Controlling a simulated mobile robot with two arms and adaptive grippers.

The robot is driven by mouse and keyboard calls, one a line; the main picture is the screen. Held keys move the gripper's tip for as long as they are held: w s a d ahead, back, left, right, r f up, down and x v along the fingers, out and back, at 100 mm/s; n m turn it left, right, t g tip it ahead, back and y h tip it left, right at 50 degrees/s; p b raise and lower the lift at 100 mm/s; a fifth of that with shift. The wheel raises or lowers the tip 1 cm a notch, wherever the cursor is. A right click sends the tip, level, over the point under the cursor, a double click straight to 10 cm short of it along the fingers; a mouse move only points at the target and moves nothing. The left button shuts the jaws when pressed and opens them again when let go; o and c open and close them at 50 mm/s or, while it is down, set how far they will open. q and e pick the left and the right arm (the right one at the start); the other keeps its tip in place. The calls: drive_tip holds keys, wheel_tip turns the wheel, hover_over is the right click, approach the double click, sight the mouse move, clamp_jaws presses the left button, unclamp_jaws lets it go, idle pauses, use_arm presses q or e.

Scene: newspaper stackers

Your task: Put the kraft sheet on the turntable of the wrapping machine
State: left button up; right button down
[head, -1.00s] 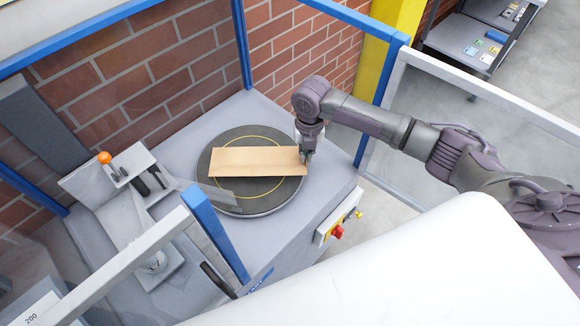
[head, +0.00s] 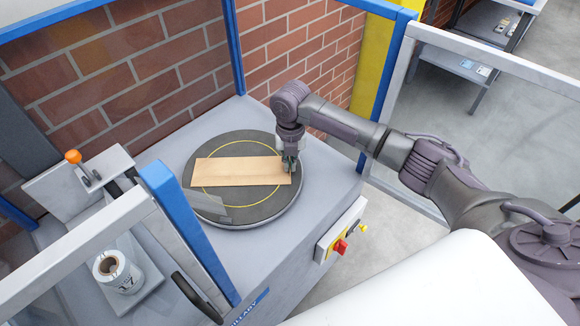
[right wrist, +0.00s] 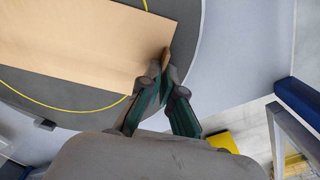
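The kraft sheet (head: 240,171) is a flat tan rectangle over the dark round turntable (head: 250,211) with its yellow ring. It is level and within the turntable's outline; I cannot tell whether all of it touches the surface. My right gripper (head: 289,166) is at the sheet's right end. In the right wrist view the fingertips of the gripper (right wrist: 163,75) come together on a corner of the sheet (right wrist: 90,45), where a small edge stands up between them. My left gripper is not in view.
A blue post (head: 185,230) and pale rail (head: 80,245) stand in front on the left. A brick wall (head: 150,70) is behind. A control box with a red knob (head: 341,247) is on the machine's front right. A film roll (head: 118,272) stands at lower left.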

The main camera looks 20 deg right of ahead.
drive_tip(key=shift+s, duration=0.1)
drive_tip(key=c, duration=1.3)
unclamp_jaws()
wheel_tip(320, 180, up, 12)
drive_tip(key=shift+d+r+b, duration=0.1)
drive_tip(key=shift+r+b, duration=0.05)
drive_tip(key=shift+b, duration=0.35)
